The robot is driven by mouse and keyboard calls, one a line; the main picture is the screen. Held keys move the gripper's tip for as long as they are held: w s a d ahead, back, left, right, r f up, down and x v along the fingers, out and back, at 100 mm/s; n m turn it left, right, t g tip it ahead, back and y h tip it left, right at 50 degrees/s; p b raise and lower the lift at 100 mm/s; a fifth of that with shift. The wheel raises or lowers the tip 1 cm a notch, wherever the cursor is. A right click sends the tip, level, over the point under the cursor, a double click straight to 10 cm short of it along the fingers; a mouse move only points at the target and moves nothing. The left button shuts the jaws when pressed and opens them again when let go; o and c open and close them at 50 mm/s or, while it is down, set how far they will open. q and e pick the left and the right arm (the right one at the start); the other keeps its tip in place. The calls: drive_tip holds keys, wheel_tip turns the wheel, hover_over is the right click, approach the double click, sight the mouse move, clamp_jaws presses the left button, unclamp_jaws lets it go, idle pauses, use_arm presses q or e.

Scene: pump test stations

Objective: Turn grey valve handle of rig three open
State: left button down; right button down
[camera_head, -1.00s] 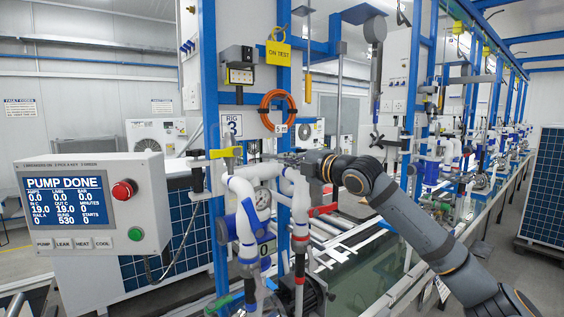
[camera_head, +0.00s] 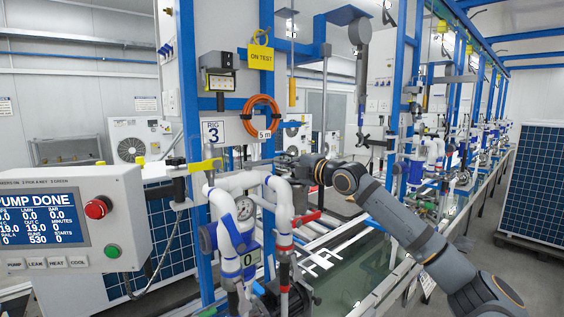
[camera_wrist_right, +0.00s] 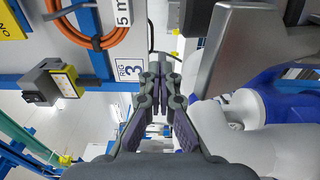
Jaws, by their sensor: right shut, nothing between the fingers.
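Rig three shows at centre left in the head view, with its "RIG 3" label (camera_head: 213,132) on the blue frame. Its white pipes (camera_head: 238,183) carry a yellow handle (camera_head: 205,165) and a blue valve part (camera_head: 208,237). My right gripper (camera_head: 281,158) reaches in from the right, just above and behind the white pipes. In the right wrist view its fingers (camera_wrist_right: 158,82) are together and empty. A broad grey surface (camera_wrist_right: 245,45) beside a blue and white fitting looks like the grey handle, close to the fingers on their right. I cannot tell its angle. My left gripper is out of view.
A control panel (camera_head: 120,225) reading "PUMP DONE" stands at the left. A yellow "ON TEST" tag (camera_head: 261,56) and an orange hose coil (camera_head: 261,118) hang on the rig. Blue posts and further rigs line the right. The floor at lower right is open.

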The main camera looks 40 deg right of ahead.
drive_tip(key=shift+w+d, duration=0.25)
drive_tip(key=shift+w, duration=0.15)
idle(0.4)
wheel_tip(320, 180, up, 10)
idle(0.6)
